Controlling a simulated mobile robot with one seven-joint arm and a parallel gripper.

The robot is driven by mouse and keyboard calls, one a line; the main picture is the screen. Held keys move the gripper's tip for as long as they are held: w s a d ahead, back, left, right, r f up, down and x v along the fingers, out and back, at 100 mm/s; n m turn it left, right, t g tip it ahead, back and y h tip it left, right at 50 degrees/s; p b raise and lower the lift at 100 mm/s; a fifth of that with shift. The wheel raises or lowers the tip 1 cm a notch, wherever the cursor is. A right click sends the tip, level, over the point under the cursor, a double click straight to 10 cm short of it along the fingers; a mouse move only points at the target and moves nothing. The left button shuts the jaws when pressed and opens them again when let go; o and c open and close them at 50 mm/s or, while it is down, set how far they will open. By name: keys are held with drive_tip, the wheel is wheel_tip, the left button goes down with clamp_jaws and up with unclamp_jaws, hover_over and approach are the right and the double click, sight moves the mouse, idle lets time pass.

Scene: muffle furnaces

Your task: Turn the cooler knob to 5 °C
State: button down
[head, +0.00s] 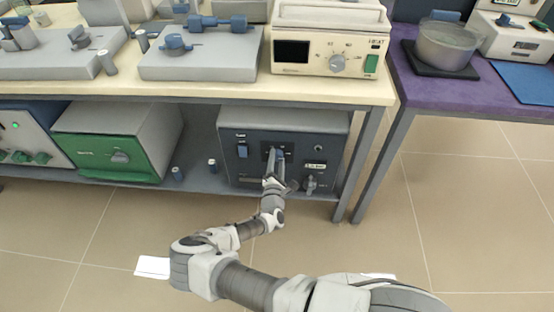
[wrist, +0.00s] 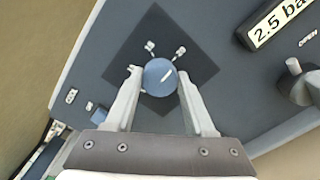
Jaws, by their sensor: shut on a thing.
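The cooler (head: 240,130) is a dark blue-grey box on the lower shelf, under the light bench. Its round blue knob (wrist: 160,76) sits on a dark square plate (wrist: 143,32) in the wrist view. A white line on the knob points up and right in that view. Two small pale marks stand above the knob; I cannot read them. My gripper (head: 275,158) is at the cooler's front, with one finger on each side of the knob, shut on it. In the head view my gripper hides most of the knob.
A "2.5 bar" label (wrist: 283,20) and a grey valve handle (wrist: 298,85) marked OPEN are right of the knob. A blue switch (head: 242,151) is on the cooler's left.

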drive_tip(key=n+p, duration=0.2)
drive_tip(key=n, duration=0.1)
drive_tip(key=shift+r, duration=0.2)
drive_tip(key=n+p, duration=0.1)
drive_tip(key=n, duration=0.5)
drive_tip(key=shift+a+f+p, duration=0.1)
drive_tip(key=shift+p, duration=0.3)
drive_tip(key=n, duration=0.4)
drive_tip(key=shift+n, duration=0.3)
drive_tip(key=n, duration=0.4)
drive_tip(key=shift+a+f+n+b, duration=0.1)
drive_tip(key=shift+n+b, duration=0.2)
drive_tip(key=shift+b, duration=0.05)
drive_tip(key=n+b, duration=0.1)
drive_tip(key=n, duration=0.3)
drive_tip(key=n+b, duration=0.1)
drive_tip(key=n, duration=0.4)
drive_tip(key=shift+f, duration=0.1)
drive_tip(key=n+b, duration=0.1)
drive_tip(key=n, duration=0.3)
drive_tip(key=shift+n+b, duration=0.65)
drive_tip(key=shift+n, duration=1.45)
